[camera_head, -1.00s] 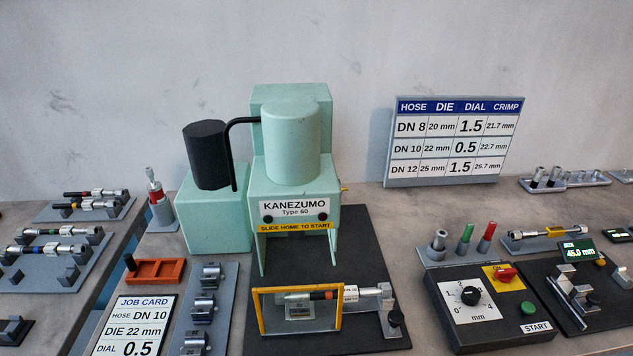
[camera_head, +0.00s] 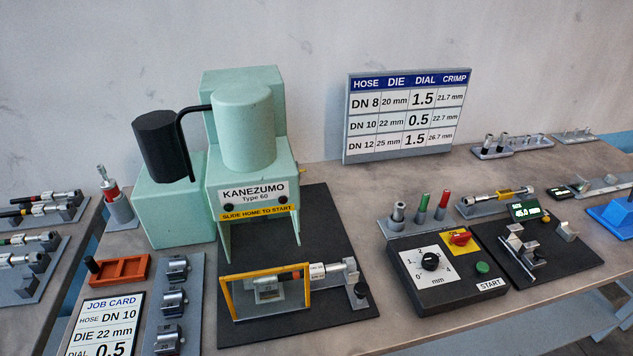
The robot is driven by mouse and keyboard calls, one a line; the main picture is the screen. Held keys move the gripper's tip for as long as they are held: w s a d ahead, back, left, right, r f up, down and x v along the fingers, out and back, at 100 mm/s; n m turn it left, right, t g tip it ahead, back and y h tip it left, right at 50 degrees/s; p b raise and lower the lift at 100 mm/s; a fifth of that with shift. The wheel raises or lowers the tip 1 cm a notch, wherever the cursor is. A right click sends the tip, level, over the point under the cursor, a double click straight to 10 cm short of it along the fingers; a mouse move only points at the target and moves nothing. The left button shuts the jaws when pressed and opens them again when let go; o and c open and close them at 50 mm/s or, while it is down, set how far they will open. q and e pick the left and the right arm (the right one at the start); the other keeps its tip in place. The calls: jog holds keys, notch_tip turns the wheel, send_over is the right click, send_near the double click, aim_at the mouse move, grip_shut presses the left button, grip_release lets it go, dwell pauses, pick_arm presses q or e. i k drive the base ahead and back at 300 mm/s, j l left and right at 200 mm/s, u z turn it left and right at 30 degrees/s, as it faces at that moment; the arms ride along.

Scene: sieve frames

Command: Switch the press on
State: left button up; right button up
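The press (camera_head: 245,130) is a pale green machine marked KANEZUMO Type 60, standing on a black base plate left of centre. In front of it a yellow-framed guard (camera_head: 229,300) stands around a hose end with a fitting (camera_head: 335,273). The control box (camera_head: 430,295) is to the right. It has a black dial (camera_head: 430,261), a red rotary switch (camera_head: 460,239) on a yellow plate, and a green button (camera_head: 482,267) beside a START label. I cannot tell whether the red switch is on or off. Neither of my grippers shows in this view.
A job card (camera_head: 103,322) and an orange tray (camera_head: 120,271) lie left of the press. A settings chart (camera_head: 405,115) stands at the back. A black gauge stand (camera_head: 560,262) with a lit display (camera_head: 524,211) is right of the control box. A blue object (camera_head: 612,218) is at far right.

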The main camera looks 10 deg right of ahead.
aim_at(461, 239)
jog(key=k+l+z, duration=0.2)
jog(key=z, duration=0.2)
jog(key=k+l+z, duration=0.15)
jog(key=z, duration=0.3)
jog(key=l, duration=0.1)
